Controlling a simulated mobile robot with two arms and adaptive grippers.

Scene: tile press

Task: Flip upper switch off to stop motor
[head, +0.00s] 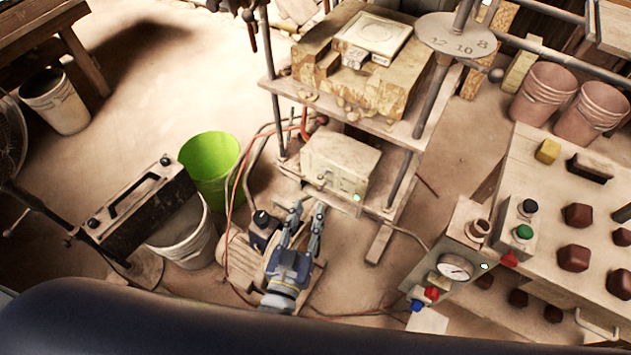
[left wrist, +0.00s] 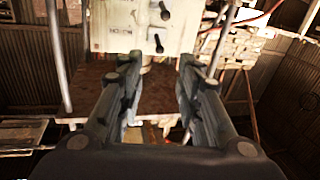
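A pale control box (head: 340,163) sits on the lower level of the press frame, with a lit green spot on its front. In the left wrist view the box (left wrist: 112,25) shows two dark switch levers, the upper switch (left wrist: 165,12) near the top edge and the lower switch (left wrist: 158,43) beneath it. Whether each is on or off I cannot tell. My left gripper (head: 308,208) is open and empty, in front of the box. In the left wrist view its fingers (left wrist: 158,75) are spread below the switches, not touching them. A ribbed motor (head: 238,262) is beside it. My right gripper is out of view.
Red and dark cables (head: 233,185) run from the box to the floor. A green bucket (head: 210,160) stands to the left. A gauge panel (head: 455,267) with buttons is at the right. Press rods (head: 402,180) rise right of the box.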

